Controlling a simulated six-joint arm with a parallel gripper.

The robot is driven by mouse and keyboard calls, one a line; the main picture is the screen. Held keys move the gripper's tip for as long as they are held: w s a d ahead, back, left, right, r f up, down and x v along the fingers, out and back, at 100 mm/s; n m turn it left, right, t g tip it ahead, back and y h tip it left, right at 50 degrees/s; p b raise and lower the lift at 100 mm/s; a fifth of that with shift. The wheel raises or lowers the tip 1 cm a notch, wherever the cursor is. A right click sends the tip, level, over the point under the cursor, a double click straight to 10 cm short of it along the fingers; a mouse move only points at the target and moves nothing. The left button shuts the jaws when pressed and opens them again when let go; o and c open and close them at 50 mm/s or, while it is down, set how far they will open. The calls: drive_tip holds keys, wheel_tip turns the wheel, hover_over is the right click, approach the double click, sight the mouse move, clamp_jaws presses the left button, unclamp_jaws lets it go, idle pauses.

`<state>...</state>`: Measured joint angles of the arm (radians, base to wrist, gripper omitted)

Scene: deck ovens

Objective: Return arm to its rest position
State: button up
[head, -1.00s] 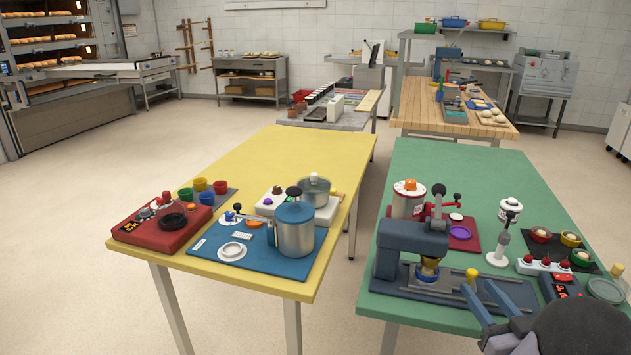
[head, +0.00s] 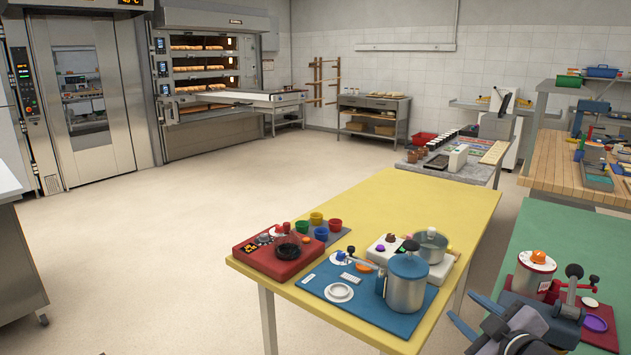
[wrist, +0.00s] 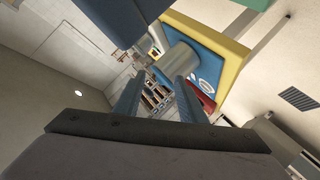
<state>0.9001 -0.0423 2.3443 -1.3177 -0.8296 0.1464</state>
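My gripper (head: 462,305) is at the lower right of the head view, in front of the gap between the yellow table and the green table. Its two blue fingers point up and left and stand apart, with nothing between them. The rest of my arm is mostly cut off at the lower right. No marker of a rest position shows.
The yellow table (head: 410,205) holds a blue mat (head: 330,283), a metal pot (head: 406,285) and a red device (head: 270,262). Open floor (head: 200,230) lies left, before the ovens (head: 205,75).

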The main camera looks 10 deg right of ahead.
drive_tip(key=w+a+r+t+p, duration=0.1)
drive_tip(key=w+a+r, duration=0.3)
drive_tip(key=w+a, duration=0.35)
drive_tip(key=s+a+f+m+g+h+b, duration=0.1)
drive_tip(key=s+a+f+m+g, duration=0.3)
drive_tip(key=f, duration=0.5)
drive_tip(key=s+a+f+m+g+b, duration=0.15)
drive_tip(key=s+f+g, duration=0.35)
drive_tip(key=f, duration=0.5)
drive_tip(key=s+a+f+m+g+y+b, duration=0.1)
drive_tip(key=s+a+f+g, duration=0.3)
drive_tip(key=s, duration=0.4)
drive_tip(key=s+a+f+m+g+y, duration=0.1)
drive_tip(key=s+a+f+g, duration=0.15)
drive_tip(key=s+a, duration=0.4)
wheel_tip(320, 180, up, 18)
drive_tip(key=s+d+p, duration=0.1)
drive_tip(key=s+p, duration=0.2)
drive_tip(key=p, duration=1.6)
wheel_tip(320, 180, down, 37)
drive_tip(key=b, duration=3.7)
drive_tip(key=shift+w+f+b, duration=0.15)
drive_tip(key=shift+b, duration=0.2)
